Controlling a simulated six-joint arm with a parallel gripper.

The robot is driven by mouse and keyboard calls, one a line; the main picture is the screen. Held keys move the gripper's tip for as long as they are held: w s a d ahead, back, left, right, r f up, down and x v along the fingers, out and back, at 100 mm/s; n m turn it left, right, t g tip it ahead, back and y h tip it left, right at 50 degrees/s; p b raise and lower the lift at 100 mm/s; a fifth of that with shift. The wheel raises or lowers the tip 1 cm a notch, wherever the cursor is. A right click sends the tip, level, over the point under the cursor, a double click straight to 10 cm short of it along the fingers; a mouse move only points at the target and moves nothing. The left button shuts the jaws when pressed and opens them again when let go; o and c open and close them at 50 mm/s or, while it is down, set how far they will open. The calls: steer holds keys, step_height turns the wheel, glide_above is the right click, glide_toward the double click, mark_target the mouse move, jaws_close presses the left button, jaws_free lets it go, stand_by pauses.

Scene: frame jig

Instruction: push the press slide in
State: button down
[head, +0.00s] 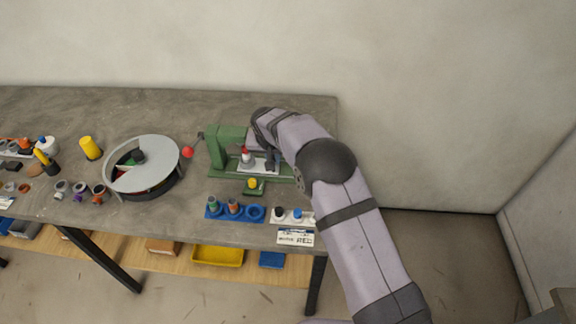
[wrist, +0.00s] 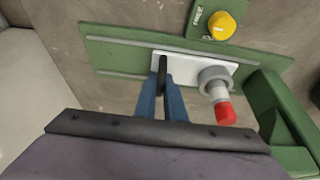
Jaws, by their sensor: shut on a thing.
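The green press (head: 216,150) stands on the grey bench, and its base (wrist: 115,52) and upright frame (wrist: 270,100) show in the wrist view. The white press slide (wrist: 200,66) lies between rails on the base, and part of it shows in the head view (head: 259,166). A grey collar with a red-tipped piece (wrist: 222,95) stands upright on the slide, beside the frame and apart from the handle. My gripper (wrist: 162,90) has its blue fingers shut on the slide's dark upright handle (wrist: 163,68). In the head view my arm partly hides the slide's right end.
A lever with a red ball (head: 187,152) sticks out left of the press. A yellow knob (wrist: 222,25) sits on a green panel at the base's front edge. Blue (head: 234,209) and white (head: 293,216) holders stand in front. A round grey turntable (head: 143,165) is to the left.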

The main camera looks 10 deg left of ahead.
steer(key=shift+a+r, duration=0.1)
steer(key=shift+a, duration=0.65)
stand_by(0.6)
steer(key=c, duration=1.8)
jaws_free()
steer(key=shift+c, duration=0.2)
steer(key=shift+a+r, duration=0.1)
steer(key=shift+r, duration=0.1)
step_height(320, 180, up, 2)
steer(key=shift+w+p, duration=0.15)
steer(key=shift+p, duration=0.3)
steer(key=shift+r+p, duration=0.45)
steer(key=shift+r, duration=0.25)
step_height(320, 180, up, 3)
steer(key=shift+r+p, duration=0.1)
steer(key=shift+p, duration=0.8)
